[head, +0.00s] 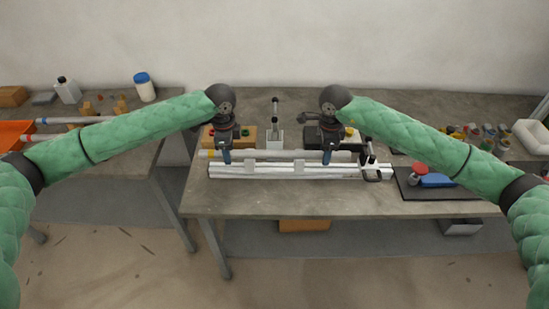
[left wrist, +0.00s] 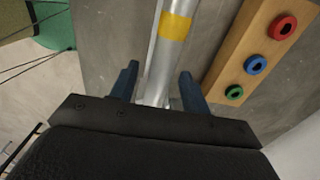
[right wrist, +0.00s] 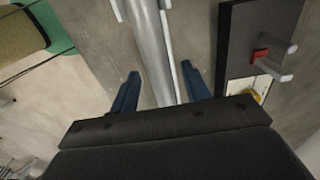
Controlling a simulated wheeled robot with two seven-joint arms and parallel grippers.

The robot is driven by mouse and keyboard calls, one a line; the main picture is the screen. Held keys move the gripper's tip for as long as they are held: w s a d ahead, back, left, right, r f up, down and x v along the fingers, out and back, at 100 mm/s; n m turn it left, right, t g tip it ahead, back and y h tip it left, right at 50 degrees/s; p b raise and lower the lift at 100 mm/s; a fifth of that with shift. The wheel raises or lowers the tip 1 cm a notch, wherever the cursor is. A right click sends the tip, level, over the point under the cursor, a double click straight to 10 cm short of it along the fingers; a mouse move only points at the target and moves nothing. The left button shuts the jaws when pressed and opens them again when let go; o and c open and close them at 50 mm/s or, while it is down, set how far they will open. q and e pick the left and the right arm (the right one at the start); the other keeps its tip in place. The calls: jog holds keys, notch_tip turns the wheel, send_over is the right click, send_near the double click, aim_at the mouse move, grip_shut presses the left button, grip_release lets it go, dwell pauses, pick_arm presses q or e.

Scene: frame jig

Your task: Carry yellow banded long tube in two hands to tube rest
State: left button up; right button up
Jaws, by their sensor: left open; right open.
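The long grey tube (head: 285,155) lies left to right along the aluminium frame on the middle table. Its yellow band (left wrist: 174,26) shows near the left end. My left gripper (head: 226,157) is open over the tube's left part; in the left wrist view its blue fingers (left wrist: 157,85) stand on either side of the tube. My right gripper (head: 326,157) is open over the tube's right part; in the right wrist view its fingers (right wrist: 163,88) also straddle the tube (right wrist: 150,45). Neither is closed on it. I cannot tell for sure which thing is the tube rest.
The aluminium frame (head: 255,172) lies at the table's front. A wooden block with coloured rings (left wrist: 245,55) and a dark block with pegs (right wrist: 250,40) stand behind the tube. A black mat (head: 440,192) is at right. The left table has an orange tray (head: 12,134) and notched wooden blocks (head: 120,105).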

jog(key=shift+r, duration=0.1)
pick_arm(q)
notch_tip(320, 180, up, 12)
pick_arm(e)
notch_tip(320, 180, up, 12)
dwell(0.8)
pick_arm(q)
jog(key=shift+f, duration=0.1)
pick_arm(e)
jog(key=shift+f, duration=0.2)
